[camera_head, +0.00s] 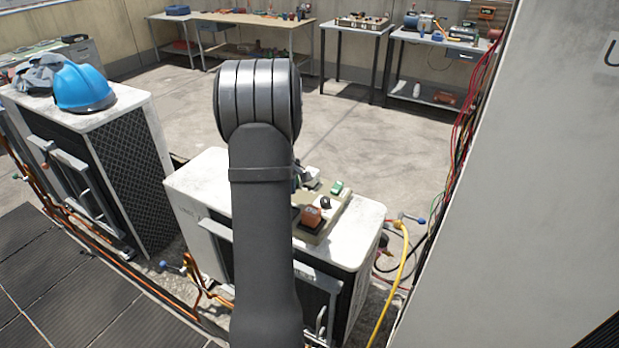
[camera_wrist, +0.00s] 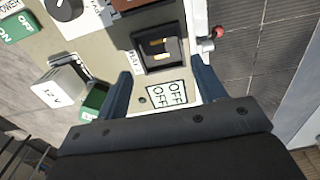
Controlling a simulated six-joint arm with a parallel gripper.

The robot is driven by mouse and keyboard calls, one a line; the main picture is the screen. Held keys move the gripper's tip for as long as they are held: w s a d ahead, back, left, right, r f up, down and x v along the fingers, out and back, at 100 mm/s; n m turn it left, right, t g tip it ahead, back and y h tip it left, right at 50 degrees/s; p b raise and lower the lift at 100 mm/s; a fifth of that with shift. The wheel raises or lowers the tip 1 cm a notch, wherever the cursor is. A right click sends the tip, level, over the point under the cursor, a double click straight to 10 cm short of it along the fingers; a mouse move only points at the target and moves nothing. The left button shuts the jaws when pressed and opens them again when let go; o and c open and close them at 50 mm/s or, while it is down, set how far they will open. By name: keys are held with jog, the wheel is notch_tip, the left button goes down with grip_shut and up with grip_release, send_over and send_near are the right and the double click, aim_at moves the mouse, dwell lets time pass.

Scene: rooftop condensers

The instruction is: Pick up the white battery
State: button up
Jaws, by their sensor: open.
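In the wrist view, the white battery (camera_wrist: 62,92) is a small white block marked 12V, at the left on a beige panel (camera_wrist: 118,62). My gripper (camera_wrist: 163,88) is open and empty over the panel. Its fingers stand either side of an OFF label (camera_wrist: 168,95), to the right of the battery and apart from it. A dark square socket (camera_wrist: 160,48) labelled BAT lies just above the label. In the head view, my arm hides much of the panel (camera_head: 330,220), and I cannot surely pick out the battery there.
A green block (camera_wrist: 93,101) is close to the battery's right side. A green ON/OFF switch (camera_wrist: 18,27) and black knob (camera_wrist: 64,8) are at upper left. The panel lies on a white condenser (camera_head: 365,222). A blue helmet (camera_head: 82,86) sits on another condenser at left.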

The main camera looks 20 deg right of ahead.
jog(key=shift+c, duration=0.2)
jog(key=c, duration=0.3)
jog(key=shift+w+d+r+m, duration=0.25)
jog(key=shift+w+r+m, duration=0.1)
jog(key=shift+m, duration=0.15)
jog(key=w+d+r+m+t+h, duration=0.25)
jog(key=r+m, duration=0.25)
jog(key=m, duration=0.4)
jog(key=w+d+r+m+t+h, duration=0.1)
jog(key=w+d+r+m, duration=0.3)
jog(key=r+m, duration=0.3)
jog(key=shift+m, duration=0.5)
jog(key=x, duration=1.8)
jog(key=shift+s+a+f, duration=0.25)
jog(key=shift+s+f, duration=0.1)
jog(key=shift+f, duration=0.1)
